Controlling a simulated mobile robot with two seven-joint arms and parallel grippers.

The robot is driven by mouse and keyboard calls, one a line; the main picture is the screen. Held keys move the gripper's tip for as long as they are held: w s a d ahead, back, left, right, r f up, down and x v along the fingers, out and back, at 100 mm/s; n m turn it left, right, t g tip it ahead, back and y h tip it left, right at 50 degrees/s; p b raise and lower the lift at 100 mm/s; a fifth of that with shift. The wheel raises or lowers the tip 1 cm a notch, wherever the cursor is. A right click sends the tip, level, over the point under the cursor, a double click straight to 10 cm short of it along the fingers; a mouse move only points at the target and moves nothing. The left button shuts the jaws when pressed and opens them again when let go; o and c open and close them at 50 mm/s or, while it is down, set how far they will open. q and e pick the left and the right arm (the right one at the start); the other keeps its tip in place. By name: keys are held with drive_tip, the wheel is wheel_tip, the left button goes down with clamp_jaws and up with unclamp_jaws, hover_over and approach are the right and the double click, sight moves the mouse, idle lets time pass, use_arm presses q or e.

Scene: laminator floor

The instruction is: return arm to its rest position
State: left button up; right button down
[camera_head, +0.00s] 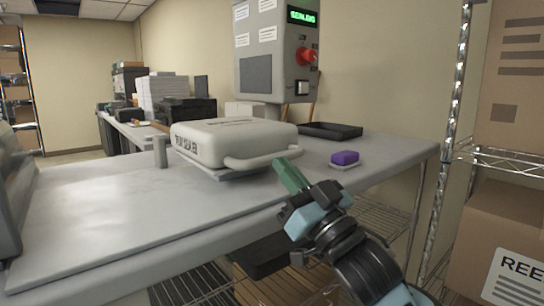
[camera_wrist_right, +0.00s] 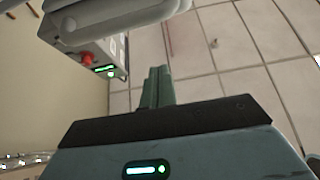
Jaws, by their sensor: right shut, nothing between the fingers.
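My right gripper (camera_head: 283,168) is in front of the table's near edge in the head view. Its green fingers are together and hold nothing. In the right wrist view the fingers (camera_wrist_right: 158,88) also lie side by side, with tiled floor behind them. The right arm enters from the bottom right of the head view. My left gripper is not in view. The white press-like machine (camera_head: 230,140) sits on the grey table with its lid down, beyond my right fingertips. I cannot tell the exact gap between them.
The control box (camera_head: 268,75), with a lit green display and red knob, stands behind the machine. A purple block (camera_head: 345,157) on a pale dish and a black tray (camera_head: 330,131) are on the table (camera_head: 100,220). A wire rack with cartons (camera_head: 505,240) stands close at right.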

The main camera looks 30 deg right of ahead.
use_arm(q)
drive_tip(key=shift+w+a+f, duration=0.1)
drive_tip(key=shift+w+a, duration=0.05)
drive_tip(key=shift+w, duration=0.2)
use_arm(e)
drive_tip(key=shift+v, duration=1.65)
drive_tip(key=shift+s+r, duration=0.1)
drive_tip(key=shift+r, duration=0.1)
